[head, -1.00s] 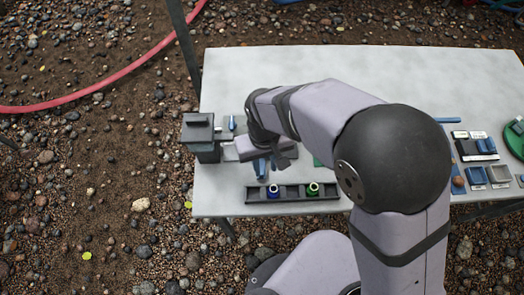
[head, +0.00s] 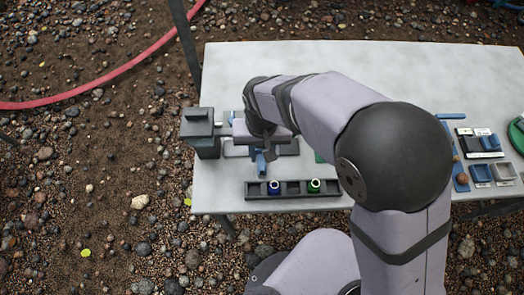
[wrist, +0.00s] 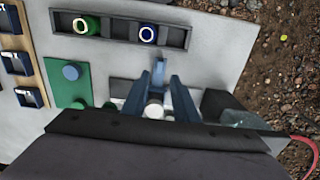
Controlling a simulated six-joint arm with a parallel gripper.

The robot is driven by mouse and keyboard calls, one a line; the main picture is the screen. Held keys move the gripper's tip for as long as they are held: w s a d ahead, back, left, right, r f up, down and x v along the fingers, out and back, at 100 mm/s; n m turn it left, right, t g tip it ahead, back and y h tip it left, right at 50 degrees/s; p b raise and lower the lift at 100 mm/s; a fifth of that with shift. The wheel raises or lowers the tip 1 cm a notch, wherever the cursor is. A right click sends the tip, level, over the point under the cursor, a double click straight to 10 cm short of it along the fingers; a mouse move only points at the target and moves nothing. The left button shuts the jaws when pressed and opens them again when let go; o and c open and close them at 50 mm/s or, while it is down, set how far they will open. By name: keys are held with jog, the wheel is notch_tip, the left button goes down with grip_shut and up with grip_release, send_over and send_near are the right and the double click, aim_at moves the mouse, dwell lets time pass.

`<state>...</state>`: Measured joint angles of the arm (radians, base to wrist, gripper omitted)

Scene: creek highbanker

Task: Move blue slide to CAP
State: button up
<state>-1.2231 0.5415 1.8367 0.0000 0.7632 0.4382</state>
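A narrow blue piece, which looks like the blue slide (head: 261,163), sits at the front of the grey fixture on the left part of the table. It also shows in the wrist view (wrist: 159,72), between and just beyond my fingertips. My gripper (wrist: 160,82) has its two fingers spread, with visible gaps on both sides of the blue piece. A white round top (wrist: 153,108) shows between the fingers nearer the palm. My wrist hides much of the fixture in the head view. I cannot read a CAP label.
A dark tray (head: 250,189) with a blue ring (head: 274,187) and a green ring (head: 314,185) lies at the table's front edge. A dark box (head: 200,133) stands at left. Several small panels lie at right. The back of the table is clear.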

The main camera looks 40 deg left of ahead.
aim_at(262, 166)
notch_tip(262, 166, down, 4)
jog(key=b, duration=0.2)
jog(key=shift+r+b, duration=0.2)
jog(key=shift+b, duration=0.2)
jog(key=shift+f+b, duration=0.8)
jog(key=shift+f, duration=0.95)
grip_shut()
jog(key=shift+w, duration=0.1)
